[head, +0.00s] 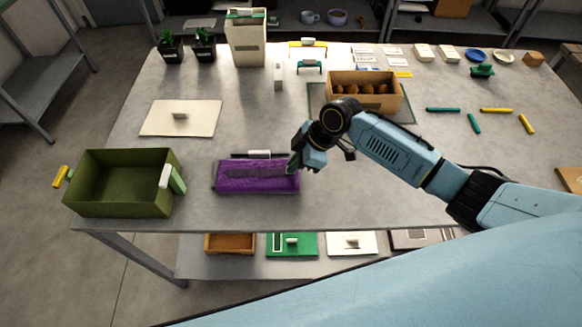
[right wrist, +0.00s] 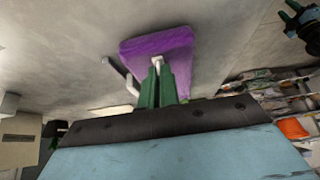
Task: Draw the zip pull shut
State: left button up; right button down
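A purple pouch (head: 240,183) lies flat near the table's front edge, with a darker line along its top. My right gripper (head: 292,166) is at the pouch's right end. In the right wrist view its two green fingers (right wrist: 157,78) are close together over the purple pouch (right wrist: 178,47). A small pale zip pull (right wrist: 157,61) shows between the fingertips, and they look shut on it. In the head view the pull is hidden by the gripper. My left gripper is not in view.
An olive bin (head: 85,198) stands left of the pouch. A dark bar with a white block (head: 259,154) lies just behind it. A white board (head: 195,118) and a brown crate (head: 380,101) are farther back. The tabletop between them is mostly clear.

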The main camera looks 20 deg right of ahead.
jog(key=shift+a, duration=0.1)
jog(key=shift+w+a, duration=0.25)
jog(key=shift+a, duration=0.55)
jog(key=shift+w+a, duration=0.25)
jog(key=shift+a, duration=0.55)
jog(key=shift+w+a, duration=0.2)
jog(key=shift+a, duration=0.6)
jog(key=shift+w+a, duration=0.25)
jog(key=shift+a, duration=0.7)
jog(key=shift+w+a+b, duration=0.25)
jog(key=shift+a, duration=0.55)
jog(key=shift+w+a+b, duration=0.2)
jog(key=shift+w+a, duration=0.05)
jog(key=shift+a, duration=0.55)
